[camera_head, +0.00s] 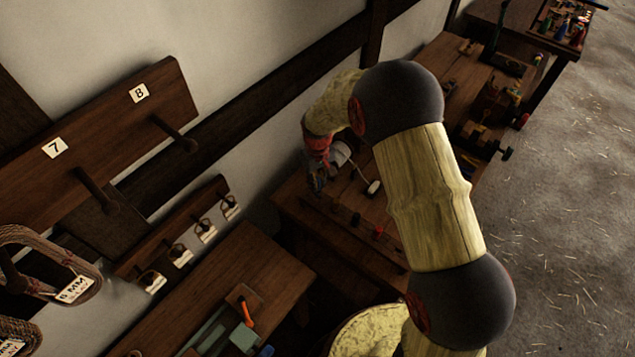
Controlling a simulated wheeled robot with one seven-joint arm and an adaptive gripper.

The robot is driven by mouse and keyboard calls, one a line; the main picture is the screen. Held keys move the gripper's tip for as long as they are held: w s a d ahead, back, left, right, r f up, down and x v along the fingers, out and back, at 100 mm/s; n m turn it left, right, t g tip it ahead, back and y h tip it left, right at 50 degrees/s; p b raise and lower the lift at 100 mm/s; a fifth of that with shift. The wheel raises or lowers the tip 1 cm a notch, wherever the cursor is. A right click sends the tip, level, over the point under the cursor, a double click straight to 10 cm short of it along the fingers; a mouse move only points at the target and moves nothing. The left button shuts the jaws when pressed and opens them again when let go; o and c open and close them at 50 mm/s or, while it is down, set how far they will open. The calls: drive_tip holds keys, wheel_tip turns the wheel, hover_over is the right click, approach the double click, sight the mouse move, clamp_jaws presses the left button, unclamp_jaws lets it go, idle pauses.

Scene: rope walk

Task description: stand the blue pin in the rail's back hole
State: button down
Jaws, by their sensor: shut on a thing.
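My gripper (319,180) is at the far left end of my arm, small and dark in the head view, low over the wooden bench by the wall. It is shut on a small blue thing, which looks like the blue pin (317,184). The pin is mostly hidden by the fingers, and I cannot tell its tilt or whether its lower end touches anything. A red pin (378,232) and a dark peg (355,219) stand in a row along the bench's near edge, apparently on the rail. The rail's holes are too small and dark to make out.
A white-ended tool (374,187) lies on the bench (345,248) right of my gripper. My arm hides part of the bench. Another bench (261,281) with a tray and an orange-handled tool is at lower left. Wall boards with pegs and coiled rope are at left.

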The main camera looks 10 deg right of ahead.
sight(317, 196)
drive_tip(key=shift+f, duration=0.15)
drive_tip(key=shift+f+b, duration=0.3)
drive_tip(key=shift+f, duration=0.05)
drive_tip(key=shift+f+b, duration=1.3)
drive_tip(key=shift+f, duration=0.85)
drive_tip(key=c, duration=1.6)
unclamp_jaws()
drive_tip(key=shift+c, duration=0.2)
wheel_tip(317, 196, up, 12)
